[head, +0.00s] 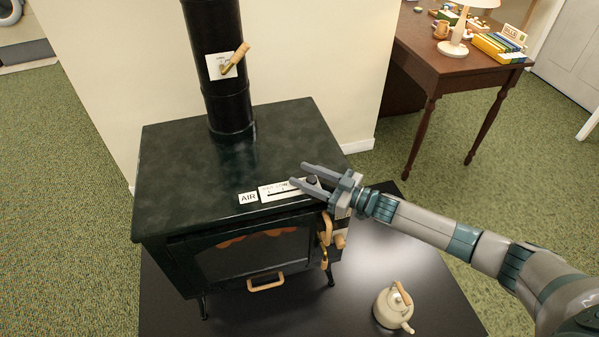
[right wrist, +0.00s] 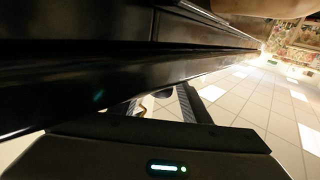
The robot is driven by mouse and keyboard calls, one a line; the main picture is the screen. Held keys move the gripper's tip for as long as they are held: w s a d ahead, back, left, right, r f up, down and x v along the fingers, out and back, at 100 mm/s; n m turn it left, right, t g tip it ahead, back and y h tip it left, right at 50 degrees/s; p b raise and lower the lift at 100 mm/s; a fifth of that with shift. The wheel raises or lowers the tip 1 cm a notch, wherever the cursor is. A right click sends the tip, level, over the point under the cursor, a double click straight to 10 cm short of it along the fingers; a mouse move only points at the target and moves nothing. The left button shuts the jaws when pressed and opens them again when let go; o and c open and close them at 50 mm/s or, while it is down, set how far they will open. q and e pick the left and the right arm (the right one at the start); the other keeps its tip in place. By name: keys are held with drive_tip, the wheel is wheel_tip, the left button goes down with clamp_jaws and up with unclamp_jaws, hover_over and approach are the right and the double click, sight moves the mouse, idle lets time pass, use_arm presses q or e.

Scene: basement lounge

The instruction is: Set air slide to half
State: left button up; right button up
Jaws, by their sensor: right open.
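The air slide is a white marked plate (head: 282,190) with a dark slot, on the front right of the dark stove top. A white AIR label (head: 248,197) is at its left. A small dark knob (head: 312,180) shows near the plate's right end. My right gripper (head: 298,173) is open over that end, with the knob appearing between its two fingers; contact cannot be told. In the right wrist view the fingers (right wrist: 190,104) show close to the dark stove edge, and the slide is not clear. My left gripper is not in view.
The stove (head: 215,160) has a black flue pipe (head: 216,60) with a wooden-handled damper (head: 236,58). Wooden handles (head: 327,230) are on its front right. A cream kettle (head: 393,308) stands on the dark floor pad. A wooden desk (head: 445,62) is at the upper right.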

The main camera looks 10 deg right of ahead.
drive_tip(key=shift+x, duration=1.05)
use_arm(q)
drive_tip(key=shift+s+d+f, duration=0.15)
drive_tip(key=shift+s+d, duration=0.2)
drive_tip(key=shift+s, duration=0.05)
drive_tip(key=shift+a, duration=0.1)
use_arm(e)
drive_tip(key=shift+c, duration=0.3)
